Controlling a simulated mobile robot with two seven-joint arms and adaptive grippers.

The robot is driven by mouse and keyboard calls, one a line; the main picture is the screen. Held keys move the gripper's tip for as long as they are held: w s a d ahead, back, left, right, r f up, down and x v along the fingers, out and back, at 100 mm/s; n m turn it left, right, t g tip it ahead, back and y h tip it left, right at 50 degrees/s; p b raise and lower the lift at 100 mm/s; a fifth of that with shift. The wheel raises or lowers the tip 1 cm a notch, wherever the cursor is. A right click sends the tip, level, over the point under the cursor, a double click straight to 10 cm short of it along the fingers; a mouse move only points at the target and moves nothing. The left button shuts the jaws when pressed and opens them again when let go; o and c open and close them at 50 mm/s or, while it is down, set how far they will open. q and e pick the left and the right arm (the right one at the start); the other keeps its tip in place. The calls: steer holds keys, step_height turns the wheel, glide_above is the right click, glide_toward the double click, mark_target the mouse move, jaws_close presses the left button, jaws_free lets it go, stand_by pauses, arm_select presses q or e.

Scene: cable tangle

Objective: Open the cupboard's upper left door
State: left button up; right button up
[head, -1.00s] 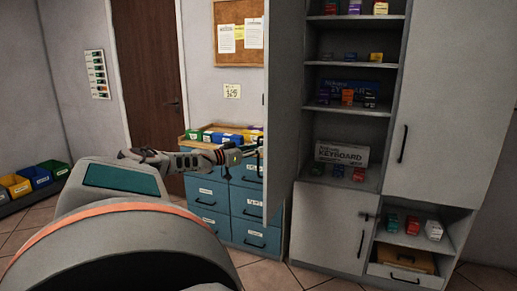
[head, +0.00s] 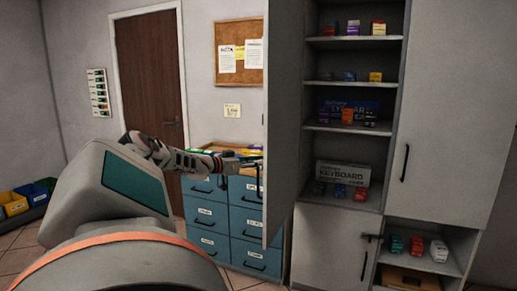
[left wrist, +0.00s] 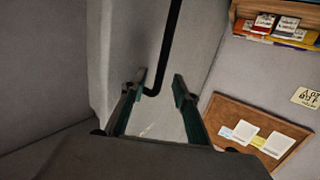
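The cupboard's upper left door (head: 284,110) stands wide open and shows nearly edge-on in the head view, left of the open shelves. Its outer face (left wrist: 185,60) fills the middle of the left wrist view. The door's black bar handle (left wrist: 167,45) runs down that view, and its end lies between the fingertips. My left gripper (left wrist: 159,85) is open, its two fingers apart on either side of the handle's end; I cannot tell whether they touch it. In the head view the left gripper (head: 248,162) is small, beside the door's outer side. My right gripper is not in view.
The cupboard's shelves (head: 345,84) hold small boxes and a keyboard box (head: 341,180). The tall right door (head: 450,110) and lower left door (head: 330,247) are shut. A blue drawer cabinet (head: 225,220) stands behind my left gripper. A corkboard (head: 240,50) hangs on the wall.

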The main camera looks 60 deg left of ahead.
arm_select(q)
step_height(320, 180, up, 7)
steer(key=t, duration=0.1)
steer(key=shift+w+a+r, duration=0.2)
steer(key=shift+w+a, duration=0.1)
steer(key=shift+w, duration=0.15)
steer(key=shift+g, duration=0.4)
steer(key=f, duration=0.3)
steer(key=s+f, duration=0.1)
steer(key=f, duration=0.1)
steer(key=shift+d, duration=0.4)
steer(key=shift+s+r, duration=0.1)
steer(key=shift+r, duration=0.05)
steer(key=s+a+f, duration=0.1)
steer(key=s+a, duration=0.4)
steer(key=s, duration=0.2)
steer(key=shift+f+b, duration=0.15)
steer(key=shift+b, duration=0.25)
steer(key=shift+s+a, duration=0.1)
